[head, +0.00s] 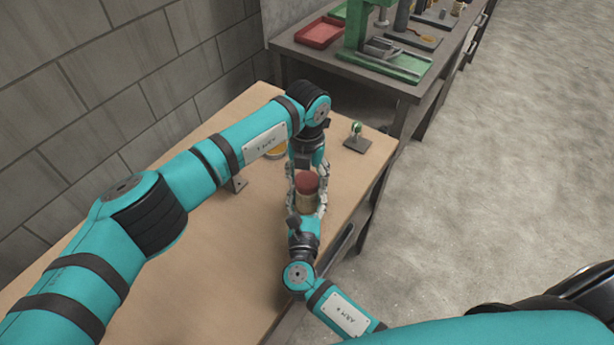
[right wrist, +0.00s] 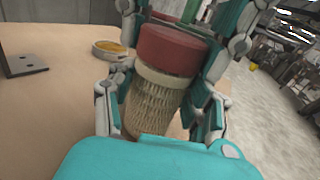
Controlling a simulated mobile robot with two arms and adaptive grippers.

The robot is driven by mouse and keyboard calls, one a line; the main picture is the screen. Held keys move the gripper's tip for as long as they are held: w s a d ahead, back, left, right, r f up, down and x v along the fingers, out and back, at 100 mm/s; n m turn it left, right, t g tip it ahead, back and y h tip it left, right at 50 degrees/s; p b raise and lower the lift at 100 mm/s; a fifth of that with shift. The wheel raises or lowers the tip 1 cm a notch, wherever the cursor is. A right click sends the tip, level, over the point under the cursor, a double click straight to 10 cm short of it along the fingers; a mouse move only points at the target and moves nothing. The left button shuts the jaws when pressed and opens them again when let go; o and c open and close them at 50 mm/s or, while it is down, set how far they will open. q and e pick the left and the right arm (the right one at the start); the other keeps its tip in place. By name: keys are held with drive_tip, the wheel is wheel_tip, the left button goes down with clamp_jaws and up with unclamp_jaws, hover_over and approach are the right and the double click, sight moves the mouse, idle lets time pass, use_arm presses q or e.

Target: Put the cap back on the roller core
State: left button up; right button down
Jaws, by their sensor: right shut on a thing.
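The roller core (head: 306,202) is a tan mesh tube with a cream band at its top; it also shows in the right wrist view (right wrist: 155,105). The red cap (head: 306,181) sits on its upper end, and in the right wrist view the cap (right wrist: 172,50) shows no clear gap above the band. My right gripper (right wrist: 160,112) is shut on the core, one finger on each side. My left gripper (head: 306,172) comes down from above with its fingers on both sides of the cap. Whether they press on it is hard to see.
A yellow-filled round dish (head: 275,153) and a grey metal bracket (head: 237,184) are on the wooden table (head: 190,270). A second bench behind holds a red tray (head: 320,33) and a green press.

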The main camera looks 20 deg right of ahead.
use_arm(q)
drive_tip(key=c, duration=0.5)
drive_tip(key=shift+m, duration=1)
drive_tip(key=shift+c, duration=0.2)
drive_tip(key=o, duration=1.4)
drive_tip(key=shift+c, duration=0.2)
wheel_tip(320, 180, up, 12)
